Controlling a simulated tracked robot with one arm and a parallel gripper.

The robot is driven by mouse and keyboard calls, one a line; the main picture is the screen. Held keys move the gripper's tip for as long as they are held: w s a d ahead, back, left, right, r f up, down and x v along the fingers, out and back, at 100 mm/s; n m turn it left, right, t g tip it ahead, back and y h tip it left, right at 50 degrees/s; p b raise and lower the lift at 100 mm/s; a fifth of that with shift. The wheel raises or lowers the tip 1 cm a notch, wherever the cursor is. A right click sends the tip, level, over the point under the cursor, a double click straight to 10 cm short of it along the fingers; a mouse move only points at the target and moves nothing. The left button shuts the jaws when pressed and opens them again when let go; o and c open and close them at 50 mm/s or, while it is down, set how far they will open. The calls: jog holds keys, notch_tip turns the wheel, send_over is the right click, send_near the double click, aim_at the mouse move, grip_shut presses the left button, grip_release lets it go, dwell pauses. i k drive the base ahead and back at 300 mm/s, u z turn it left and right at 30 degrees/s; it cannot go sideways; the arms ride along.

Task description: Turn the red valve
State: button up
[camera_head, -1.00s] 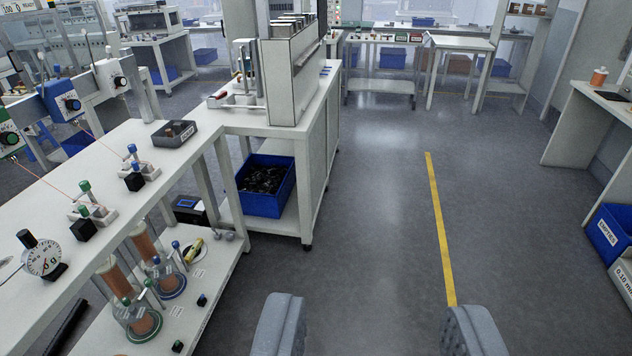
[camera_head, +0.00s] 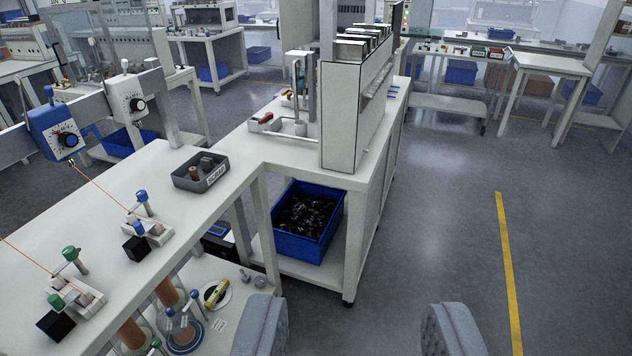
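My gripper (camera_head: 356,328) is open and empty, its two grey padded fingers wide apart at the bottom of the view, over the floor. No red valve can be made out for certain. A small red handle (camera_head: 266,118) shows on a white fixture on the bench ahead, left of a tall cream cabinet. It is too small to tell whether it is a valve. My gripper is well short of it and touches nothing.
A white bench (camera_head: 110,225) with dials and wire guides runs along the left. The cream cabinet (camera_head: 345,115) stands at its far end, above a shelf with a blue bin (camera_head: 300,245). Grey floor with a yellow line (camera_head: 509,270) is clear on the right.

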aim_at(267, 116)
jog(key=u, duration=0.2)
jog(key=i, duration=1.85)
jog(key=z, duration=0.2)
jog(key=i, duration=0.95)
jog(key=u, duration=0.6)
